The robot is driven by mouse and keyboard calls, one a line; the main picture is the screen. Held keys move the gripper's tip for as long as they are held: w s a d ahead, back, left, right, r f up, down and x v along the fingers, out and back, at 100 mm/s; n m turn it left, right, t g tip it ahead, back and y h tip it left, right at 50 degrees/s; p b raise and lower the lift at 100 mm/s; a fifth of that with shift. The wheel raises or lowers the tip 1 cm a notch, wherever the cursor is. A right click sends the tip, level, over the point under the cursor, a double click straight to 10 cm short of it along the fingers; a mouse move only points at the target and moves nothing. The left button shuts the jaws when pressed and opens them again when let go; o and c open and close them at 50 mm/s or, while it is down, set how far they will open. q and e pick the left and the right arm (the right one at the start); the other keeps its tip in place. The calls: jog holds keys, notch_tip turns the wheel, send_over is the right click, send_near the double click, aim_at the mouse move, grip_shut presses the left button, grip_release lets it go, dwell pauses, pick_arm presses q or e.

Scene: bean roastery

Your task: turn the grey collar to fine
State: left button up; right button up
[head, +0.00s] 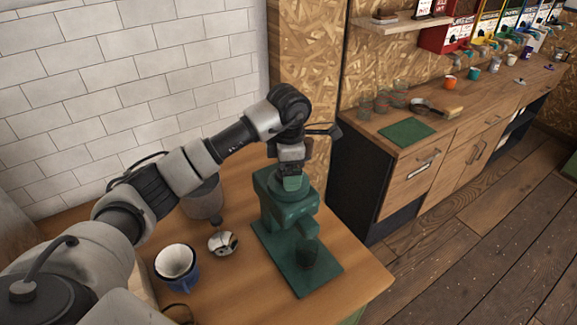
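A green machine (283,208) stands on a green base plate (318,280) on the wooden table in the head view. A dark see-through cup (306,254) sits on the plate under its front. My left arm comes in from the left, and my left gripper (291,177) points down at the top of the machine. The fingers are small and dark here, so I cannot tell whether they are open or shut, or touching. I cannot make out the grey collar; the gripper covers part of the machine's top. My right gripper is out of view.
A blue cup with a white top (178,262), a small white and dark round object (222,243) and a grey container (204,203) stand left of the machine. A side counter at right holds a green mat (406,132), a brush (437,109) and glasses. The table's right front corner is clear.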

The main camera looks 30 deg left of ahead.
pick_arm(q)
jog(key=c, duration=0.9)
jog(key=shift+f+m+b, duration=0.15)
jog(key=shift+m+b, duration=0.25)
jog(key=shift+b, duration=0.3)
jog(key=shift+m+b, duration=0.3)
jog(key=shift+r, duration=0.2)
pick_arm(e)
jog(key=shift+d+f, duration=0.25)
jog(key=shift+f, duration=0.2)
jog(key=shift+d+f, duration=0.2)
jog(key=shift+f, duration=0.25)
pick_arm(q)
jog(key=o, duration=0.9)
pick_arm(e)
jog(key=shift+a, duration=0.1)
